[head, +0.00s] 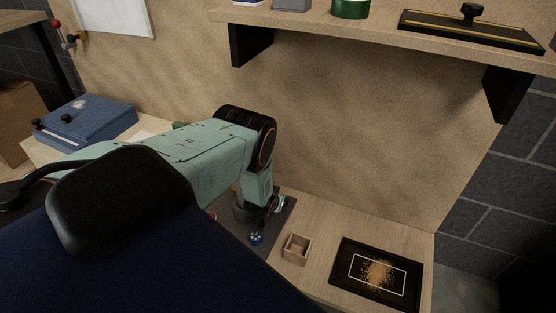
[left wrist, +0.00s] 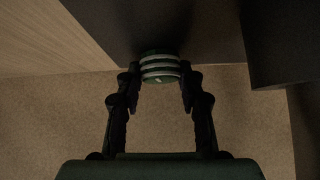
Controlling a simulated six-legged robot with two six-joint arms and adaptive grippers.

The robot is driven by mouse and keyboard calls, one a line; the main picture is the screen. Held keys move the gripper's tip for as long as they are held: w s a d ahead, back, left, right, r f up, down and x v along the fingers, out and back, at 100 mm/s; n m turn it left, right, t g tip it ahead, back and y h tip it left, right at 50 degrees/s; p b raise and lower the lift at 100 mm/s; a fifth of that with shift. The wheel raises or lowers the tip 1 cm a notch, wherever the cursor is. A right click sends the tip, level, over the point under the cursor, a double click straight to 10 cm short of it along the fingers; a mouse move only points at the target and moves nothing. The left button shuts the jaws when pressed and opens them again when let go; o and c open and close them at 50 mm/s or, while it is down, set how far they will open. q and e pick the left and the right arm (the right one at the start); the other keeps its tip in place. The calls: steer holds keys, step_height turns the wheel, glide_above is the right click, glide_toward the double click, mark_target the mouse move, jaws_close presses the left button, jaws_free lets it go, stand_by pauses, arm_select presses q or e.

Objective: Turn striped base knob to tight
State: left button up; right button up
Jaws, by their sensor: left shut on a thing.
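The striped base knob (left wrist: 160,66) is green with pale bands and shows in the left wrist view between the fingertips, against a dark surface. My left gripper (left wrist: 160,75) is shut on it, with one dark finger on each side. In the head view my left arm reaches across the worktop and its gripper (head: 266,207) points down beside a grey cylindrical part (head: 242,211) on a dark mat (head: 283,222). The arm hides much of that spot, and the knob cannot be made out there. My right gripper is not in view.
A small open wooden box (head: 297,249) and a black tray with brown grains (head: 376,273) stand right of the mat. A blue case (head: 85,122) lies at the left. A wall shelf (head: 390,40) with several things hangs above. Bare worktop shows around the box.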

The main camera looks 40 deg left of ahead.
arm_select(q)
steer(key=shift+w+r, duration=0.1)
stand_by(0.3)
steer(key=o, duration=1.2)
steer(key=shift+v, duration=6.05)
